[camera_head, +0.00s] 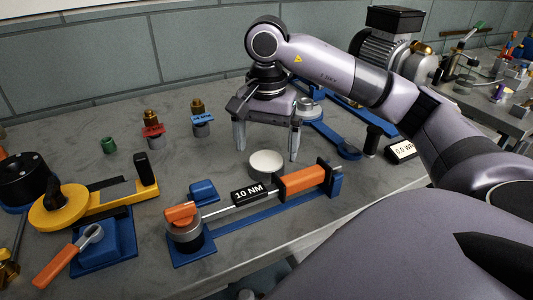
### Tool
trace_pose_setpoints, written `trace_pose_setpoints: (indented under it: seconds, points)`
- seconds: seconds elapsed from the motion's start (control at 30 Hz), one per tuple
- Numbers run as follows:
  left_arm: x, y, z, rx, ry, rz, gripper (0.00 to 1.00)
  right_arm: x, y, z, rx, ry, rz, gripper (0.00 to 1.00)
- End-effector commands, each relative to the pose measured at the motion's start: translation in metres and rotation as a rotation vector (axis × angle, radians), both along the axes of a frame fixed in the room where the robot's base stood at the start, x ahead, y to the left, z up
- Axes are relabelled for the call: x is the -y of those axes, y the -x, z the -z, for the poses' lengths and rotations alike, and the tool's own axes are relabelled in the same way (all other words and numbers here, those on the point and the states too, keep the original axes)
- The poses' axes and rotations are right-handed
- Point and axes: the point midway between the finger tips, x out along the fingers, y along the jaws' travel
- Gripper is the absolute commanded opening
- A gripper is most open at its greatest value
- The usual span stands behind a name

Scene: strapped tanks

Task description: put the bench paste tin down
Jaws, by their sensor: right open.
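A round tin with a pale, off-white lid, which I take to be the bench paste tin (266,164), stands upright on the grey bench top (225,165) near the middle. My right gripper (267,150) points down just behind and above the tin in the picture. Its two fingers are spread wide, one to each side of the tin, with visible gaps and nothing held. I cannot tell exactly how high the fingertips are above the bench. My left gripper is not in view.
In front of the tin lies a blue fixture with an orange-handled torque tool (304,181) marked 10 NM. A yellow wrench-like tool (70,209) is at left. Red (153,131) and blue (202,119) valve pieces and a green cap (108,145) stand behind. Bench left of the tin is clear.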

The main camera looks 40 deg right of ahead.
Motion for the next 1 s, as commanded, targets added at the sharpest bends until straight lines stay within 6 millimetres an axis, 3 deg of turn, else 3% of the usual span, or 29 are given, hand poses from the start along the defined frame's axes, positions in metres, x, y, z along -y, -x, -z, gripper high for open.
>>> trace_pose_setpoints:
  seconds: [0.1, 0.4, 1.0]
  points:
    - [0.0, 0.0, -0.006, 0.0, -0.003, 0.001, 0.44, 0.0, -0.001, -0.035, 0.005, -0.001, 0.0, 1.0]
    - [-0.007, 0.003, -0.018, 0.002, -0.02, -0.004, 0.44, 0.0, 0.0, -0.075, 0.001, 0.0, 0.001, 1.0]
    - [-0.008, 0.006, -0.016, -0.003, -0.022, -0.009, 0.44, 0.001, 0.0, -0.084, 0.0, 0.0, 0.001, 1.0]
